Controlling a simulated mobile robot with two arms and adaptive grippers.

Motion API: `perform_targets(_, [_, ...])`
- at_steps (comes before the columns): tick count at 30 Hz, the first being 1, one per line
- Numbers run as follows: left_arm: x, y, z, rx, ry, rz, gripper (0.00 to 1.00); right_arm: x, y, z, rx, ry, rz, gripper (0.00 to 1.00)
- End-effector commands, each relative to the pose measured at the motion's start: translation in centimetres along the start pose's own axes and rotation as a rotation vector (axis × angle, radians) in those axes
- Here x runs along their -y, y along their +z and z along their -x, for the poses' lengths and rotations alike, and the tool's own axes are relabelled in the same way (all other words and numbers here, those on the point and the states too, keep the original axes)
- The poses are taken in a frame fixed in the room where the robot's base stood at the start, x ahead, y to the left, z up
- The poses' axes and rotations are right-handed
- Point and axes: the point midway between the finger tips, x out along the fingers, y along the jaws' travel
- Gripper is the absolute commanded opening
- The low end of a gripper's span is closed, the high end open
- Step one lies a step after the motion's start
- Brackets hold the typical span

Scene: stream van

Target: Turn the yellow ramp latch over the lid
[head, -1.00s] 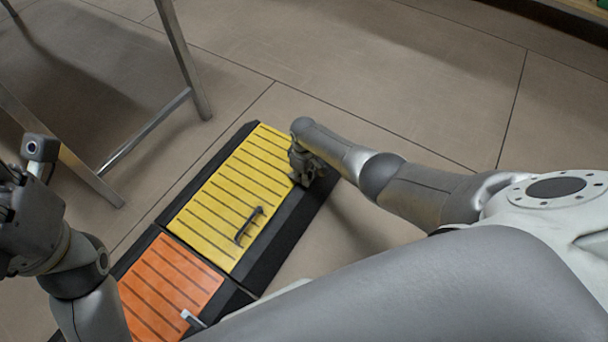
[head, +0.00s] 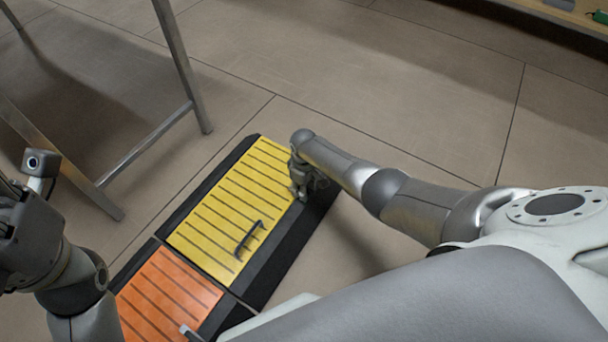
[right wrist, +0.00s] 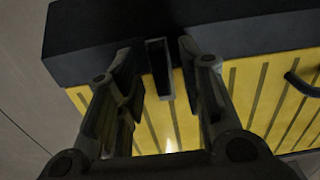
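The yellow ramp lid (head: 225,205) lies on the floor in a black frame (head: 283,245); it also fills much of the right wrist view (right wrist: 245,90). The latch (right wrist: 160,70) is a short dark bar at the lid's edge. In that view it runs from the black frame and its end overlaps the yellow. My right gripper (right wrist: 162,55) is open, one finger on each side of the latch with visible gaps. In the head view my right gripper (head: 300,192) hides the latch. My left gripper (head: 8,190) is at the left picture edge, partly cut off, away from the ramp.
A dark handle (head: 248,239) sits on the yellow lid, clear of my right gripper. An orange ramp section (head: 165,295) adjoins the yellow one, with a light-coloured latch (head: 190,332) at its edge. A metal table frame (head: 180,65) stands at the left. Floor beyond is clear.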

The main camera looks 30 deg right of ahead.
Motion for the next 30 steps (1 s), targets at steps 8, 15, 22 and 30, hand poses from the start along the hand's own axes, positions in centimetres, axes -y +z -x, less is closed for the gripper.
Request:
perform_targets(8, [0.0,0.0,0.0,0.0,0.001,0.001,0.43,0.0,0.2,2.5,0.0,0.003,0.0,0.36])
perform_targets(15, [0.0,0.0,0.0,-0.001,0.001,0.001,0.43,-0.1,0.1,5.7,-0.001,0.003,0.0,0.36])
perform_targets(22, [0.0,0.0,0.0,-0.001,0.001,0.001,0.43,-0.1,0.0,9.1,-0.001,0.003,0.0,0.36])
perform_targets(30, [0.0,0.0,0.0,-0.001,0.001,0.001,0.43,0.0,0.1,11.2,0.001,0.002,0.001,0.36])
